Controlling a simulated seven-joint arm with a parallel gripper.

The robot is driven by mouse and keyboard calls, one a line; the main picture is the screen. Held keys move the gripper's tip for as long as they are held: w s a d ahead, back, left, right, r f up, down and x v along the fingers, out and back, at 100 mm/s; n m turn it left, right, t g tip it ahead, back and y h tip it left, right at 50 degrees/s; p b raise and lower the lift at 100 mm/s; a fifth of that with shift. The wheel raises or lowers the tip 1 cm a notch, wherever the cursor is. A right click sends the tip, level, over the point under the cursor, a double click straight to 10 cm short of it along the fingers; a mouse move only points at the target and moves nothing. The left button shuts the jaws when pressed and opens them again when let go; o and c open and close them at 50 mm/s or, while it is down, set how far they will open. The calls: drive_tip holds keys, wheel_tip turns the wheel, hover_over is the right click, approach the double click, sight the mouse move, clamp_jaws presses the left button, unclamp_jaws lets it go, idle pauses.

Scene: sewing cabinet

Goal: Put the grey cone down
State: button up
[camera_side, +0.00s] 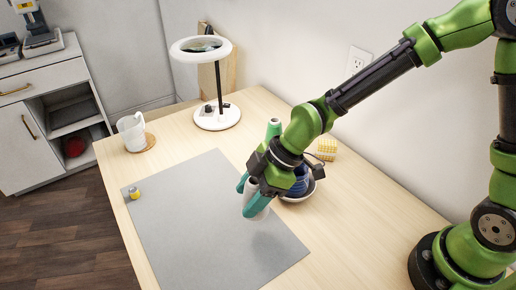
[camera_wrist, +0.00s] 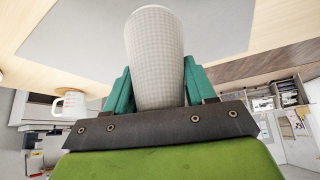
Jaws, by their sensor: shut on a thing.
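The grey cone (camera_side: 253,187) is between the teal fingers of my gripper (camera_side: 246,198) in the side view, partly hidden by them. My gripper is shut on it, over the grey mat (camera_side: 190,220). A dark shadow lies on the mat just right of the cone; the cone seems to be a little above the mat, though its contact is hard to tell. In the wrist view the pale, finely textured cone (camera_wrist: 155,50) stands out between both fingers of my gripper (camera_wrist: 156,80).
A bowl (camera_side: 298,198) with something blue sits right behind my gripper, near a teal cone (camera_side: 273,128) and yellow block (camera_side: 327,149). A small yellow item (camera_side: 134,193) is at the mat's left edge. A white mug (camera_side: 131,133) and lamp (camera_side: 217,116) stand farther back. Most mat is clear.

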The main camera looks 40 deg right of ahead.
drive_tip(key=s+a+r, duration=0.3)
drive_tip(key=a, duration=0.1)
drive_tip(key=shift+w+f, duration=0.15)
drive_tip(key=shift+f, duration=1.9)
drive_tip(key=shift+w+f, duration=0.1)
drive_tip(key=shift+f, duration=1.95)
drive_tip(key=shift+f, duration=0.15)
drive_tip(key=o, duration=1.1)
